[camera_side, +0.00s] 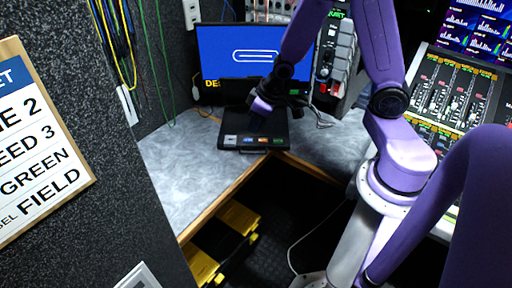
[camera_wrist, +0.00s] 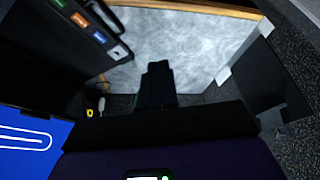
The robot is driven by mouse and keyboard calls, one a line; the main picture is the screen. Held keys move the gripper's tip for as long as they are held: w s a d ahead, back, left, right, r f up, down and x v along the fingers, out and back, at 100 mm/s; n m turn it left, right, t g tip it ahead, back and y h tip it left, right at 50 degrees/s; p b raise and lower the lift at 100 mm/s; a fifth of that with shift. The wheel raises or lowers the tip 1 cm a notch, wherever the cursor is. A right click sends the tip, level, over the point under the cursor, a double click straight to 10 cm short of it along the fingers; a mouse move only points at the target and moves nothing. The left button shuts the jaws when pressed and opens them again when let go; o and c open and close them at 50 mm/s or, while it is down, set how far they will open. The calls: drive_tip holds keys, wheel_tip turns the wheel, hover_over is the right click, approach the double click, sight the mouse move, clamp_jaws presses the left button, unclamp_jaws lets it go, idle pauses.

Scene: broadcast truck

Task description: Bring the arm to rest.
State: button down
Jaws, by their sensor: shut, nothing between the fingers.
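My purple arm bends down from the top of the side view. My gripper (camera_side: 258,106) hangs just above the black button panel on the grey desk, in front of the blue monitor. In the wrist view the dark fingers of my gripper (camera_wrist: 157,68) are together over the desk top, with nothing between them. The side view shows the fingers small and dark against the panel, so their exact gap above it is hard to tell.
The black panel (camera_side: 229,141) has a row of coloured buttons. The blue monitor (camera_side: 222,45) stands behind it. The grey desk (camera_side: 185,165) is clear at left. A mixing console (camera_side: 465,95) stands at right, and yellow-black cases (camera_side: 238,217) lie below the desk.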

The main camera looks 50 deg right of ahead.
drive_tip(key=s+a+r+n+g, duration=0.2)
drive_tip(key=s+a+r+n, duration=0.1)
drive_tip(key=s, duration=0.8)
drive_tip(key=s+a+r+n+g, duration=0.1)
drive_tip(key=s+a+r+n, duration=0.2)
drive_tip(key=s+r+n, duration=0.3)
drive_tip(key=s+r, duration=0.2)
drive_tip(key=s, duration=0.3)
drive_tip(key=shift+s+r+g+h, duration=0.2)
drive_tip(key=shift+s+g+h, duration=0.1)
drive_tip(key=shift+g+h, duration=0.1)
